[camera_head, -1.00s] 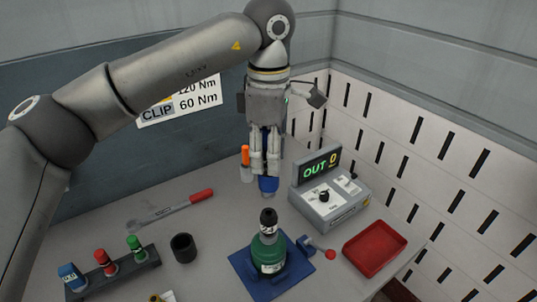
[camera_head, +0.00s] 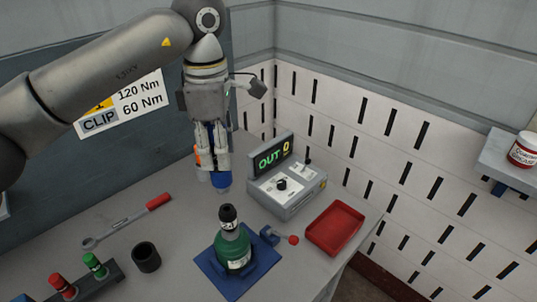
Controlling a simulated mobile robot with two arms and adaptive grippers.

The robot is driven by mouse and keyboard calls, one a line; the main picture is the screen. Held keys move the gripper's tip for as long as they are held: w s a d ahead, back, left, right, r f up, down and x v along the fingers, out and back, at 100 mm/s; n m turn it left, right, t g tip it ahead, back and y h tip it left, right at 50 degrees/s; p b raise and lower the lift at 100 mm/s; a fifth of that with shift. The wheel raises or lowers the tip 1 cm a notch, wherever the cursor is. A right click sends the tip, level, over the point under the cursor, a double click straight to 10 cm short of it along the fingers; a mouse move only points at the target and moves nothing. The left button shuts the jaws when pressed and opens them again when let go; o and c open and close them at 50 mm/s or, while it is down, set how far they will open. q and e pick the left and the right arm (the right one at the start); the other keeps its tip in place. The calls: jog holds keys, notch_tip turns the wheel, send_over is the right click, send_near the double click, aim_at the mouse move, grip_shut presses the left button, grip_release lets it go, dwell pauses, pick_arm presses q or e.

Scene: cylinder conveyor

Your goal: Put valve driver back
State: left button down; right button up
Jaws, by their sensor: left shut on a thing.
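My left gripper (camera_head: 212,148) points down and is shut on a blue-ended tool (camera_head: 222,181), which looks like the valve driver. Its upper part is hidden between the fingers. The bottle stands on a blue base plate (camera_head: 208,264). A rack (camera_head: 111,274) at the lower left holds a red-topped piece (camera_head: 62,283) and a green-topped piece (camera_head: 94,263). My right gripper is not in view.
A grey box with an "OUT 0" display (camera_head: 288,192) stands behind the bottle to the right. A red tray (camera_head: 335,228) is at the right. A black cup (camera_head: 146,257) and a red-handled wrench (camera_head: 128,220) lie left. An orange-topped item (camera_head: 198,154) is partly hidden behind my gripper.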

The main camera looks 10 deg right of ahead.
pick_arm(q)
jog(key=w+a+f+p, duration=0.1)
jog(key=w+a+f, duration=0.1)
jog(key=a+f, duration=0.75)
jog(key=w+a+f+p, duration=0.1)
jog(key=a+f, duration=0.4)
jog(key=a, duration=0.9)
notch_tip(320, 180, down, 7)
jog(key=b, duration=0.3)
jog(key=shift+w+a+b, duration=0.15)
jog(key=shift+w+b, duration=0.05)
jog(key=shift+b, duration=0.2)
jog(key=shift+f+b, duration=0.15)
jog(key=shift+b, duration=0.25)
notch_tip(320, 180, down, 6)
jog(key=b, duration=0.5)
dwell(1.4)
jog(key=c, duration=0.9)
grip_release()
jog(key=shift+s, duration=0.1)
jog(key=shift+c, duration=0.2)
jog(key=shift+o, duration=0.2)
